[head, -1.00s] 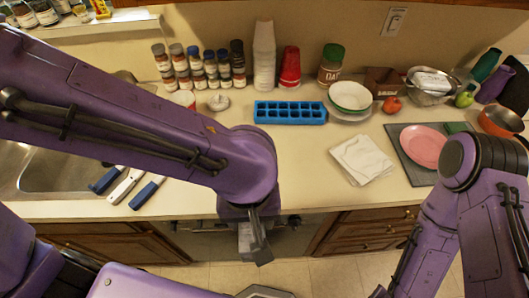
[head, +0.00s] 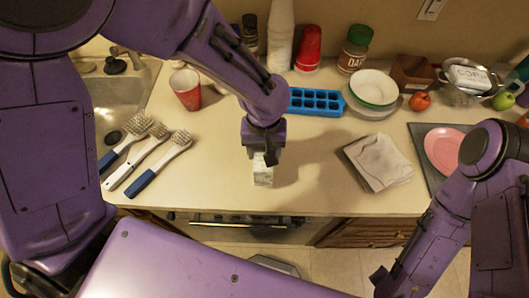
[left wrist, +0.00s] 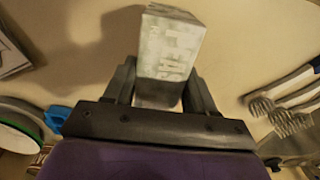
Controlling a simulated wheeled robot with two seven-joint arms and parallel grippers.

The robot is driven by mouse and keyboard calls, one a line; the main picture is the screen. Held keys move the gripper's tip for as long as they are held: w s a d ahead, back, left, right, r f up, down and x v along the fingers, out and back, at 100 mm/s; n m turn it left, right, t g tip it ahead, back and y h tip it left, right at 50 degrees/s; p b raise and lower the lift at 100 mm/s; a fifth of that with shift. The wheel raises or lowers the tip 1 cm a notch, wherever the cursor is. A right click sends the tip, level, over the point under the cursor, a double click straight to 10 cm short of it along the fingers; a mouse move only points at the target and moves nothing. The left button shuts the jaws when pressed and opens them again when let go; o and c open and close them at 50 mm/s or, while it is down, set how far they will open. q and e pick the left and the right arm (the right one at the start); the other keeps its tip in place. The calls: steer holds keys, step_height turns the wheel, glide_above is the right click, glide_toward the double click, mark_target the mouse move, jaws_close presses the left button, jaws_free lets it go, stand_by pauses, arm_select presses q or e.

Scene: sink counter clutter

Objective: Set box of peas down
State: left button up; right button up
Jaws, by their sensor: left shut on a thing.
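The box of peas (head: 263,176) is a small pale box, held upright below my left gripper (head: 262,154) over the front middle of the counter. In the left wrist view the box (left wrist: 170,45) sits between the two fingers of the left gripper (left wrist: 158,92), its PEAS lettering facing the camera. The left gripper is shut on it. I cannot tell whether its bottom touches the counter. My right gripper (head: 380,282) shows only as a dark tip low in the head view, in front of the counter; its jaws are not clear.
Several brushes (head: 150,155) lie left of the box, near the sink (head: 100,100). A red cup (head: 186,90), a blue ice tray (head: 316,102) and stacked bowls (head: 373,90) stand behind. A folded cloth (head: 379,162) lies right. The counter (head: 310,180) around the box is clear.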

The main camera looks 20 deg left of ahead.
arm_select(q)
steer(key=shift+w+a+f, duration=0.2)
steer(key=shift+w+f, duration=0.25)
steer(key=shift+s+f+p, duration=0.3)
steer(key=shift+f+p, duration=0.05)
steer(key=shift+f, duration=0.2)
steer(key=shift+s+f+p, duration=0.3)
steer(key=shift+f+p, duration=0.05)
steer(key=shift+f, duration=0.15)
steer(key=shift+s+f, duration=0.1)
steer(key=shift+f, duration=0.05)
steer(key=shift+w+d+f, duration=0.1)
steer(key=shift+w+f, duration=0.05)
steer(key=shift+w, duration=0.05)
steer(key=o, duration=1.3)
steer(key=shift+w+f, duration=0.1)
arm_select(e)
steer(key=shift+s+r, duration=0.4)
steer(key=shift+r, duration=0.4)
arm_select(q)
steer(key=shift+s, duration=0.2)
